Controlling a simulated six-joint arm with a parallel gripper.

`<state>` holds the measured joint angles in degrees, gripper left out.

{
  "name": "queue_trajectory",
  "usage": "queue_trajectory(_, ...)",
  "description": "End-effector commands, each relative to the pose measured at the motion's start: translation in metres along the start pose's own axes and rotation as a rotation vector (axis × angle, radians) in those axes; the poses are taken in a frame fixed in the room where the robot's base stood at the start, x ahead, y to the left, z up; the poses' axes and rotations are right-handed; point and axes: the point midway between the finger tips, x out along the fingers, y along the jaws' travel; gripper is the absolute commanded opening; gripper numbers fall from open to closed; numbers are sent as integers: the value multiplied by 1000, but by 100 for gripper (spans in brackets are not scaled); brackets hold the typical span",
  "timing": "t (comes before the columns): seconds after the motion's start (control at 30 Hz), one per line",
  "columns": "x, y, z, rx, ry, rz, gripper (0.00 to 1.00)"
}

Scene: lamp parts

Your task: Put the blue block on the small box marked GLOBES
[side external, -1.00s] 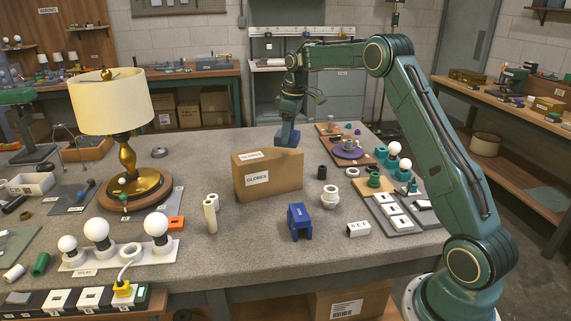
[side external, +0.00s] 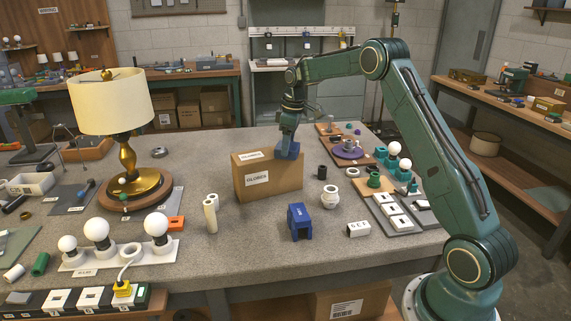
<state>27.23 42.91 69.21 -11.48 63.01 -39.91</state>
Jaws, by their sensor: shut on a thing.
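The small cardboard box marked GLOBES (side external: 268,184) stands upright in the middle of the grey bench. My gripper (side external: 288,142) points down at the right end of the box top and is shut on the blue block (side external: 288,151). The block is at the box's top right edge. I cannot tell whether it touches the top or hangs just above it. The fingertips are small and partly merged with the block in this view.
A blue notched piece (side external: 299,222) stands on the bench in front of the box. A white ring-shaped part (side external: 330,196) and a black cylinder (side external: 322,172) are to the right. A brass lamp (side external: 128,160) and bulbs stand left.

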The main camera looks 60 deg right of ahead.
Motion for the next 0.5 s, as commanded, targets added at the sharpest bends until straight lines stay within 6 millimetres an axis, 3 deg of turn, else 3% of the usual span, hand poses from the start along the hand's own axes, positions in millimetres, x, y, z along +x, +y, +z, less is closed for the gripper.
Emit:
queue_trajectory(0.17,0,1,-1,-1,5,5,0)
queue_trajectory(0.2,3,0,0,0,0,0,65)
queue_trajectory(0.3,3,0,0,0,0,0,85)
queue_trajectory(0.5,3,0,0,0,0,0,85)
